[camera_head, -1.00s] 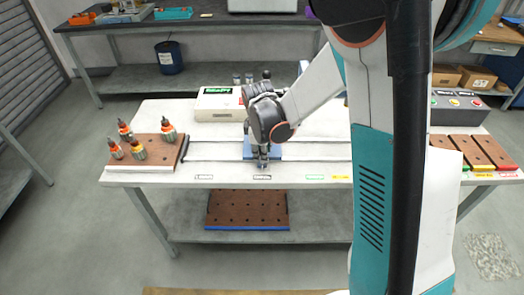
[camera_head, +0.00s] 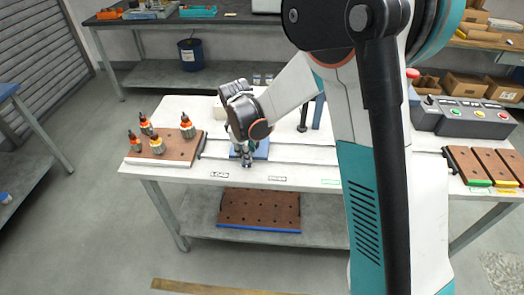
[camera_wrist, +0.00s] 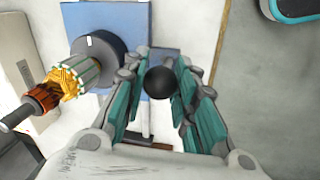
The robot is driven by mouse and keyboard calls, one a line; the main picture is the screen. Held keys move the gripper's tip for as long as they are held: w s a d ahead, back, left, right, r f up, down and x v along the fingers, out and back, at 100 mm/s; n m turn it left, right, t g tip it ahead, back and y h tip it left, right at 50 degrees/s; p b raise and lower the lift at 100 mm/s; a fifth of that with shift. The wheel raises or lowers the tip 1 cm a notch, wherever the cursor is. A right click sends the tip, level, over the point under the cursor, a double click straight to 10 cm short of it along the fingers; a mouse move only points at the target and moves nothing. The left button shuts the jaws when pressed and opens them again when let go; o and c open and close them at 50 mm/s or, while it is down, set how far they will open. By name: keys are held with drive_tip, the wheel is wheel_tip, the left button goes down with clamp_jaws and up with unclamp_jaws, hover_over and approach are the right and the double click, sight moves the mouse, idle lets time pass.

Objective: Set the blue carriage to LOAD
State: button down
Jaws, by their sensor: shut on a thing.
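The blue carriage (camera_head: 262,151) sits on the rails at the table's front left, mostly hidden behind my gripper (camera_head: 247,162). It stands between the leftmost front label (camera_head: 220,175) and the second label (camera_head: 277,179); their print is too small to read surely. In the wrist view the carriage's blue plate (camera_wrist: 108,22) bears a dark round holder (camera_wrist: 103,52) and an armature with copper windings (camera_wrist: 68,80). My gripper's teal fingers are shut around a black ball knob (camera_wrist: 160,84) in front of the plate.
A brown board (camera_head: 180,150) with several armatures stands at the rails' left end. A control box (camera_head: 465,117) and brown boards with coloured edges (camera_head: 480,166) are at the right. The rails (camera_head: 310,160) right of the carriage are clear.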

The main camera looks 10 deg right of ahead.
drive_tip(key=w+a, duration=0.1)
drive_tip(key=a, duration=0.2)
drive_tip(key=w+a, duration=0.1)
drive_tip(key=a, duration=0.2)
drive_tip(key=w+a, duration=0.1)
drive_tip(key=a, duration=0.2)
drive_tip(key=shift+a, duration=0.1)
drive_tip(key=c, duration=1.6)
unclamp_jaws()
drive_tip(key=o, duration=0.3)
drive_tip(key=shift+a, duration=0.2)
drive_tip(key=shift+d, duration=0.1)
drive_tip(key=r, duration=0.4)
drive_tip(key=s+r, duration=0.1)
drive_tip(key=r, duration=0.3)
drive_tip(key=s+a+r, duration=0.1)
drive_tip(key=r, duration=0.3)
drive_tip(key=shift+f, duration=0.1)
